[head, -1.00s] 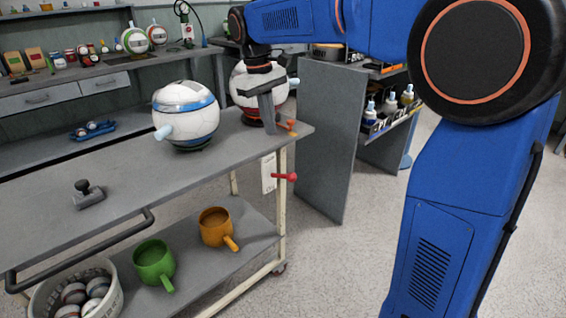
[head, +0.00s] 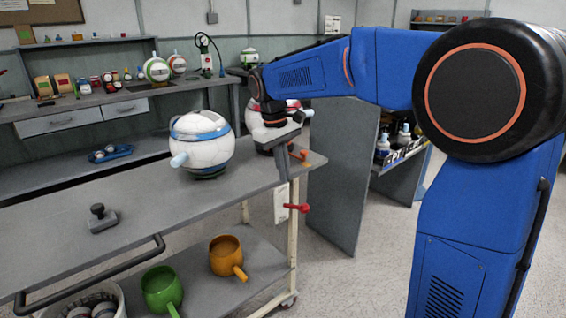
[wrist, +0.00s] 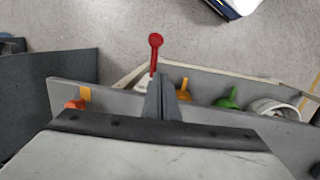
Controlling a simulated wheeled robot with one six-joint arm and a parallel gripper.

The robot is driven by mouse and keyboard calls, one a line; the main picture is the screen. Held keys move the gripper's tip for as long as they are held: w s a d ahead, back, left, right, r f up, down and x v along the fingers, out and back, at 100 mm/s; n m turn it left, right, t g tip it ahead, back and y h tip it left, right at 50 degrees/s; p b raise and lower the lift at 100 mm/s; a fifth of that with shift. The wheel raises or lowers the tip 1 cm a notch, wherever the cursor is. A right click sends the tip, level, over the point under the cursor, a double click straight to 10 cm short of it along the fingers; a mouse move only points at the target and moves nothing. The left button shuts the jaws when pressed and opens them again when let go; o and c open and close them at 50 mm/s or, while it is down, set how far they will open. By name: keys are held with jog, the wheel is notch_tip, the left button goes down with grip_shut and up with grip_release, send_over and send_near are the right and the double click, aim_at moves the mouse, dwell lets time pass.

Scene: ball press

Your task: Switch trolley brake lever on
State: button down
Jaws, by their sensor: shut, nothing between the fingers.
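The trolley (head: 140,215) is a grey two-shelf cart with pale legs. Its red brake lever (head: 297,208) sticks out sideways from the right end, below the top shelf by a white plate (head: 281,203). In the wrist view the red lever (wrist: 155,52) points up the picture, its round knob farthest from the trolley edge. My gripper (head: 287,178) hangs at the trolley's right end, a little above and left of the lever. In the wrist view my gripper (wrist: 162,80) has its fingers together and empty, close to the lever's base; I cannot tell whether they touch.
A white-blue ball machine (head: 203,143) and a red-white one (head: 262,133) stand on the top shelf. Orange (head: 226,257) and green (head: 160,291) mugs sit on the lower shelf. A grey panel (head: 335,170) stands behind the lever.

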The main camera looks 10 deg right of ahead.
aim_at(303, 208)
jog(key=shift+s+d+f, duration=0.4)
jog(key=shift+d+f, duration=0.1)
jog(key=shift+f, duration=0.55)
jog(key=shift+s+d+f, duration=0.35)
jog(key=shift+d+f, duration=0.2)
jog(key=shift+f, duration=0.55)
jog(key=shift+s+d+f, duration=0.4)
jog(key=shift+d+f, duration=0.1)
jog(key=shift+f, duration=0.55)
jog(key=shift+s+d+f+t+y, duration=0.45)
jog(key=shift+s+f+t, duration=0.3)
jog(key=shift+t, duration=0.15)
jog(key=shift+s+d+f+t+y, duration=0.2)
jog(key=shift+s+f+t+y, duration=0.15)
jog(key=shift+f+t, duration=0.2)
jog(key=shift+s+d+f+t+y, duration=0.2)
jog(key=shift+s+f+t, duration=0.1)
jog(key=shift+f+t, duration=0.25)
jog(key=shift+s+d+f, duration=0.1)
jog(key=shift+s+f, duration=0.1)
jog(key=shift+f, duration=0.75)
jog(key=shift+s+d+f, duration=0.1)
jog(key=shift+s+f, duration=0.1)
jog(key=shift+f, duration=0.8)
jog(key=shift+s+d+f, duration=0.1)
jog(key=shift+s+f, duration=0.1)
jog(key=shift+f, duration=0.75)
